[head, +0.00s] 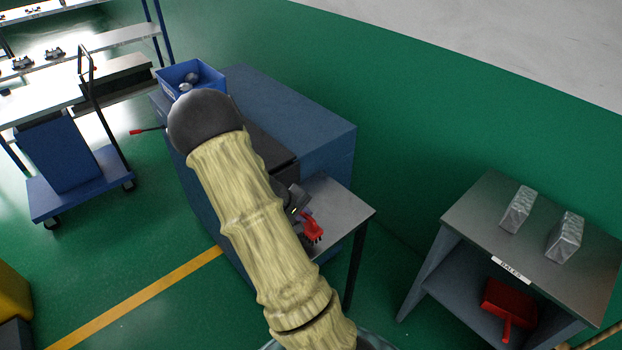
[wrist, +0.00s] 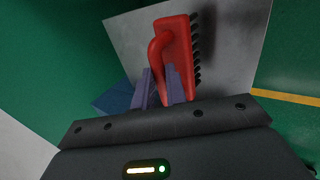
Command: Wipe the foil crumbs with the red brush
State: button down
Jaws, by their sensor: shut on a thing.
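The red brush (head: 313,229) is at the end of my arm, over the small grey side table (head: 347,205). In the wrist view the red brush (wrist: 180,40) shows its looped handle on the left and a row of dark bristles on the right. My gripper (wrist: 162,84) is shut on the lower part of the brush. In the head view my gripper (head: 301,208) is partly hidden by my arm. I cannot tell whether the bristles touch the table. I can make out no foil crumbs; my arm hides part of the table.
The blue machine (head: 315,115) adjoins the table, with a blue bin (head: 207,77) holding foil lumps behind. At right, a bench (head: 470,215) labelled "BALES" carries two foil blocks (head: 518,209) (head: 565,237); a red dustpan (head: 509,300) is below. A blue cart (head: 75,188) stands left.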

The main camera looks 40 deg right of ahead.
jog(key=shift+s+d+r, duration=0.1)
jog(key=shift+r, duration=0.55)
jog(key=shift+r+p, duration=1.65)
jog(key=shift+r, duration=0.35)
